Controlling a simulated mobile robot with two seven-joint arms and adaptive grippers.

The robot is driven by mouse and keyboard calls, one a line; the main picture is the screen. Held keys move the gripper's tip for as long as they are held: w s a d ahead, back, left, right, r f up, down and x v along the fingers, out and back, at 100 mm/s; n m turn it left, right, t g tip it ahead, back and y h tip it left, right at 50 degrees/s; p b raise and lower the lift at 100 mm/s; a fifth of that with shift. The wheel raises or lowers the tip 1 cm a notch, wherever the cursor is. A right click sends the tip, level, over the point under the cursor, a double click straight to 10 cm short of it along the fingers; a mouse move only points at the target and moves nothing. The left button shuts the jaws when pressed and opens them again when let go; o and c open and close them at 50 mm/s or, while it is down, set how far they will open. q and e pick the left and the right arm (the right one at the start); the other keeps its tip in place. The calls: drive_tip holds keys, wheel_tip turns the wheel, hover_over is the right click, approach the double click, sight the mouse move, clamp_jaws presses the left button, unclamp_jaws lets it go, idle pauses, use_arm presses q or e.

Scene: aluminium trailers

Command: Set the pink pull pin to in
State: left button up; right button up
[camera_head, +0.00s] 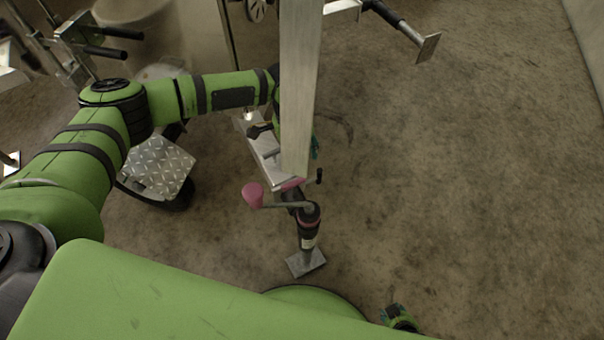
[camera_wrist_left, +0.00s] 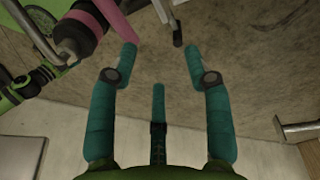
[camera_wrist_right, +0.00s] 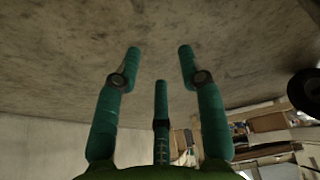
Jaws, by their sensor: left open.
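A pink-and-black jack (camera_head: 307,225) stands under the end of an aluminium beam, with a pink-knobbed crank (camera_head: 252,195). A short dark-ended pin (camera_head: 319,176), apparently the pull pin, sticks out beside the jack top. In the left wrist view this pin (camera_wrist_left: 178,36) lies between and just beyond the fingertips, apart from them. How far in it sits cannot be told. My left gripper (camera_wrist_left: 161,55) is open and empty; in the head view the beam largely hides it. My right gripper (camera_wrist_right: 160,52) is open and empty, facing bare floor.
The aluminium beam (camera_head: 300,90) stands close in front of my left gripper. The pink jack part (camera_wrist_left: 85,28) is left of the left fingers. Another metal jack (camera_head: 408,32) is at upper right. The floor at right is clear.

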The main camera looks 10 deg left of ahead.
sight(301, 180)
use_arm(q)
drive_tip(key=shift+g, duration=0.7)
drive_tip(key=s+f, duration=0.1)
drive_tip(key=f, duration=0.1)
drive_tip(key=s+d+f, duration=0.1)
drive_tip(key=s+f, duration=0.1)
drive_tip(key=s+f+b, duration=0.1)
drive_tip(key=f, duration=0.1)
drive_tip(key=shift+s+d+f, duration=0.15)
drive_tip(key=shift+d+f, duration=0.05)
drive_tip(key=shift+f, duration=0.05)
use_arm(e)
drive_tip(key=shift+n+t, duration=0.3)
drive_tip(key=shift+t, duration=0.1)
drive_tip(key=w, duration=0.1)
drive_tip(key=w+a, duration=0.1)
drive_tip(key=w, duration=0.1)
drive_tip(key=shift+w+a+f, duration=0.1)
drive_tip(key=shift+w+a, duration=0.2)
drive_tip(key=shift+a, duration=0.1)
use_arm(q)
drive_tip(key=shift+c, duration=0.4)
clamp_jaws()
